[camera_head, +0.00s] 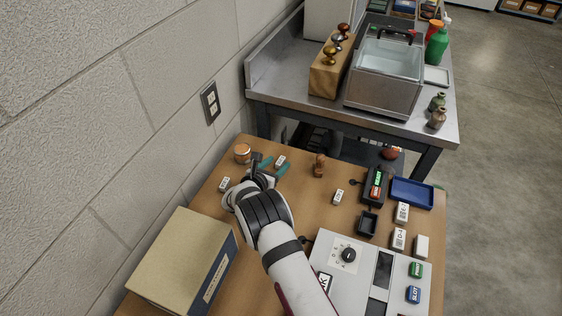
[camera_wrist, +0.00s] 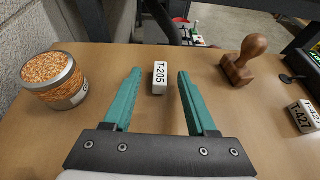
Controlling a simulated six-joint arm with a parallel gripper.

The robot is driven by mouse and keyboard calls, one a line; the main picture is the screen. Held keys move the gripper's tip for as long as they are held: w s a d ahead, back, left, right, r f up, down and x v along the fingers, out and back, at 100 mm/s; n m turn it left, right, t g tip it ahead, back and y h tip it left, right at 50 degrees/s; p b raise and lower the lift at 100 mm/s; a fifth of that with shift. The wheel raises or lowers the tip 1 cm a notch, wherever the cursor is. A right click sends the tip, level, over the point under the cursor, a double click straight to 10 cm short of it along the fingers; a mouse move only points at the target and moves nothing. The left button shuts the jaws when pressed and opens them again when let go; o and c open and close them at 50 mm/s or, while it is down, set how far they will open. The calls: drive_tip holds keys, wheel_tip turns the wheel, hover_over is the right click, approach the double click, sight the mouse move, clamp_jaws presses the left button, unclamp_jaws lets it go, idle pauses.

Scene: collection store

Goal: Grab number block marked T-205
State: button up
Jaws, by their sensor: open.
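The white number block marked T-205 (camera_wrist: 160,78) lies on the wooden table, just ahead of my fingertips in the wrist view. It also shows in the head view (camera_head: 280,161), between the teal finger ends. My gripper (camera_wrist: 157,75) is open, with one teal finger on each side of the block's line and nothing held. In the head view my gripper (camera_head: 274,164) is low near the table's far left part. Another white block, marked T-427 (camera_wrist: 305,116), lies at the right edge of the wrist view.
A jar with orange contents (camera_wrist: 49,77) stands left of my gripper. A wooden stamp (camera_wrist: 244,60) stands to the right. A large tan box (camera_head: 184,258) and a grey control panel (camera_head: 350,265) flank my arm. A blue tray (camera_head: 412,193) lies at the right.

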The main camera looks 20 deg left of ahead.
drive_tip(key=shift+w+f, duration=0.25)
drive_tip(key=shift+w, duration=0.35)
clamp_jaws()
